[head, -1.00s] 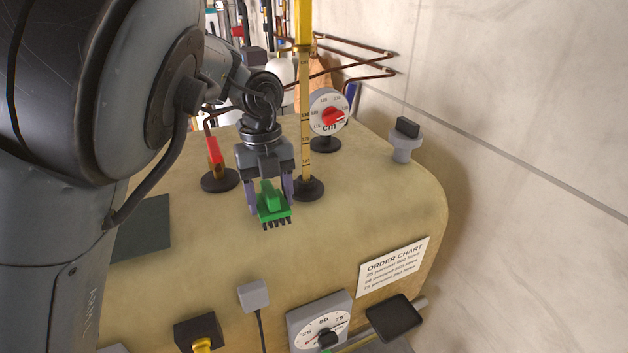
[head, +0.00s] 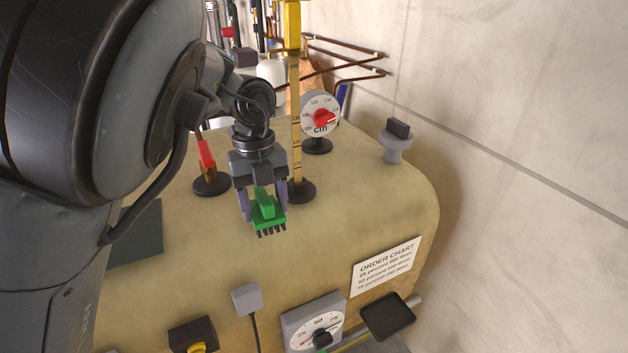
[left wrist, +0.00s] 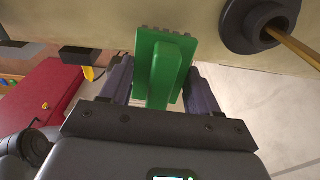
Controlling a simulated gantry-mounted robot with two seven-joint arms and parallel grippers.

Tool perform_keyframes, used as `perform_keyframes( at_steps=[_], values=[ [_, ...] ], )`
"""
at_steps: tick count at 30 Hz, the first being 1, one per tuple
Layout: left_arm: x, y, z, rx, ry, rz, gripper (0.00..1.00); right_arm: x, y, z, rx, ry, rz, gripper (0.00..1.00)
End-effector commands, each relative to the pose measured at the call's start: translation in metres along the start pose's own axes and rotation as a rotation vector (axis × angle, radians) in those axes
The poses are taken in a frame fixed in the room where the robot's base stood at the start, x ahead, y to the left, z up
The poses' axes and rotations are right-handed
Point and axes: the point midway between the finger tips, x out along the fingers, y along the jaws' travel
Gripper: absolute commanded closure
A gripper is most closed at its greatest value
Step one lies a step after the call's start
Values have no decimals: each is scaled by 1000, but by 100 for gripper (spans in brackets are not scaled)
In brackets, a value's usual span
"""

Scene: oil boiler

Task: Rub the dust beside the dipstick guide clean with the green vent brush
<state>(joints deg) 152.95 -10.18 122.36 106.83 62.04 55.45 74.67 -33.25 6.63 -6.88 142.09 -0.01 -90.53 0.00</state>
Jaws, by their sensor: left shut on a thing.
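The green vent brush (head: 266,212) is held in my left gripper (head: 263,202), bristles pointing down toward the tan boiler top (head: 340,220). The brush also shows between the fingers in the left wrist view (left wrist: 162,68). I cannot tell whether the bristles touch the surface. The dipstick guide (head: 301,190) is a black round base just right of the gripper, with the yellow dipstick (head: 297,130) upright in it. The guide's dark ring (left wrist: 262,22) shows at upper right in the left wrist view. I cannot make out a distinct dust patch. My right gripper is not in view.
A red-handled fitting (head: 207,155) stands left of the gripper. A round cm gauge (head: 320,118) stands behind the dipstick, and a grey cap (head: 397,140) to the right. The order chart (head: 386,267) and a dial (head: 315,325) are on the front.

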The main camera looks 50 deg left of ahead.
Motion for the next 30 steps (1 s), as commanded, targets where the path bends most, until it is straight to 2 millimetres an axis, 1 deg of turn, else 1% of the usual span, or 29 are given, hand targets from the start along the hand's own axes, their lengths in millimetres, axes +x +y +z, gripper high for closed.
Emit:
perform_keyframes(
  at_steps=[5,15,18,23,30],
  values=[
    [0,0,2,-1,2,1,63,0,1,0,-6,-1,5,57],
    [-3,1,20,-2,0,0,63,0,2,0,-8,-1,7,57],
    [-4,1,22,-1,-1,0,63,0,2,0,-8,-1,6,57],
    [-3,1,18,0,-1,0,63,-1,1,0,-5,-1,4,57],
    [-1,0,5,0,-2,1,63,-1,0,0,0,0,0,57]
  ],
)
